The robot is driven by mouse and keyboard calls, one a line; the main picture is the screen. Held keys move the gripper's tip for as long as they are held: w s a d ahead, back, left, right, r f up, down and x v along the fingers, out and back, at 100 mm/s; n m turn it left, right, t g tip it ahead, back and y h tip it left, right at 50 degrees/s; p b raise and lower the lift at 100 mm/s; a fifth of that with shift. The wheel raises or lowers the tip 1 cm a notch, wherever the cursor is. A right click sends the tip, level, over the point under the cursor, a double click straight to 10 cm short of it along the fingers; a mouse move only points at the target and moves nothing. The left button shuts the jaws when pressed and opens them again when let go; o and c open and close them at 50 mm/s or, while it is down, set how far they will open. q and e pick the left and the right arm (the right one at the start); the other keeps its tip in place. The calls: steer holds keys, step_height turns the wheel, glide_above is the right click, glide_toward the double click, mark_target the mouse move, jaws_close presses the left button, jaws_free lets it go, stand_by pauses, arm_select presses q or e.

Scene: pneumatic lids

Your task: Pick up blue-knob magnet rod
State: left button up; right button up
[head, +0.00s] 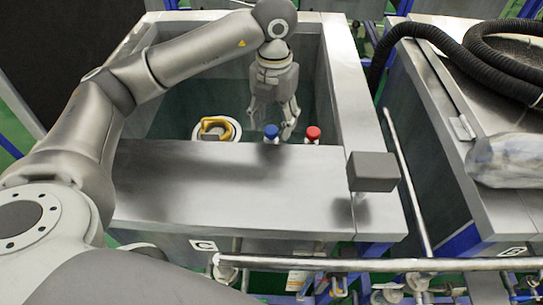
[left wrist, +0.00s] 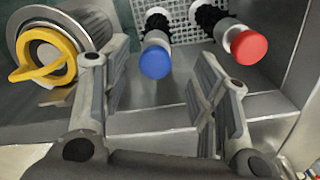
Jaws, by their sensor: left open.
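The blue-knob magnet rod (head: 271,131) stands inside the open metal bin beside a red-knob rod (head: 313,133). In the left wrist view the blue knob (left wrist: 155,61) shows between and beyond the fingers, and the red knob (left wrist: 249,47) shows to the right. My left gripper (head: 274,122) reaches down into the bin at the blue knob; it also shows in the left wrist view (left wrist: 152,100), open with nothing between the pads. The fingers look apart from the knob. The lower part of the rods is hidden in the head view. My right gripper is not in view.
A round lid with a yellow handle (head: 214,128) sits left of the blue rod in the bin. A grey block (head: 372,171) stands at the bin's front right corner. A black hose (head: 432,36) lies at the right.

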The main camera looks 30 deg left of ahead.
mark_target(271, 141)
arm_select(q)
steer(key=shift+s+f, duration=0.1)
steer(key=shift+f, duration=0.8)
steer(key=f, duration=0.2)
steer(key=f+p, duration=0.1)
steer(key=f, duration=0.1)
steer(key=shift+s+a+f+p, duration=0.1)
steer(key=shift+a+p, duration=0.1)
steer(key=shift+p, duration=0.1)
steer(key=shift+f, duration=0.65)
steer(key=c, duration=0.6)
jaws_close()
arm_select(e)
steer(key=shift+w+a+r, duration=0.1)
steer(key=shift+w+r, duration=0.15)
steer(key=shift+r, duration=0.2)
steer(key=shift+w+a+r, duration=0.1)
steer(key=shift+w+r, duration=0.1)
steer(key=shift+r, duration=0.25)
arm_select(q)
steer(key=shift+r, duration=0.1)
